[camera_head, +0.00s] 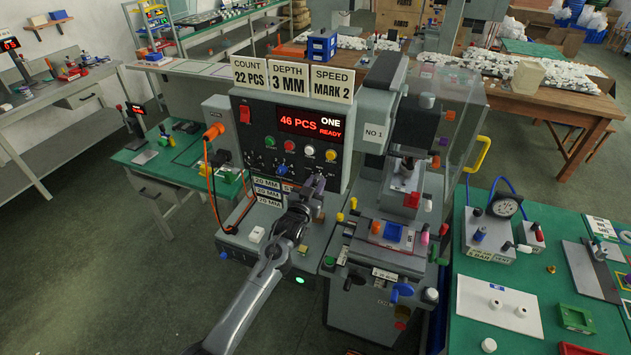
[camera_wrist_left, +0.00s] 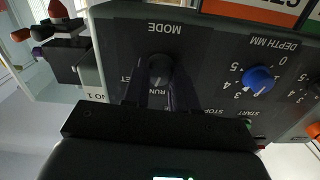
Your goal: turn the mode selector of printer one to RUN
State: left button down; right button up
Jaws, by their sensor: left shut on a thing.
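Printer one (camera_head: 357,160) is a grey machine with a dark control panel and a red display (camera_head: 312,123) reading "46 PCS", "ONE" and "READY". My left gripper (camera_head: 314,184) reaches the lower right of this panel from below. In the left wrist view, which shows the panel upside down, the black mode selector (camera_wrist_left: 160,70) sits under the label "MODE". The left gripper (camera_wrist_left: 160,78) is shut on the selector, one finger on each side. "RUN" and a partly covered "SET" are readable beside it. The selector's pointer direction is hard to tell. My right gripper is out of view.
A blue depth knob (camera_wrist_left: 259,79) is beside the left gripper, near START and STOP labels. Colored buttons (camera_head: 290,146) line the panel. An orange-handled tool with a cable (camera_head: 213,132) hangs at the panel's left. A green table (camera_head: 545,285) stands at right.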

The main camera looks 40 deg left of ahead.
pick_arm(q)
jog(key=shift+n+p, duration=0.5)
jog(key=shift+n, duration=0.9)
jog(key=c, duration=0.9)
grip_release()
jog(key=shift+s+d, duration=0.1)
jog(key=shift+s, duration=0.3)
jog(key=v, duration=1)
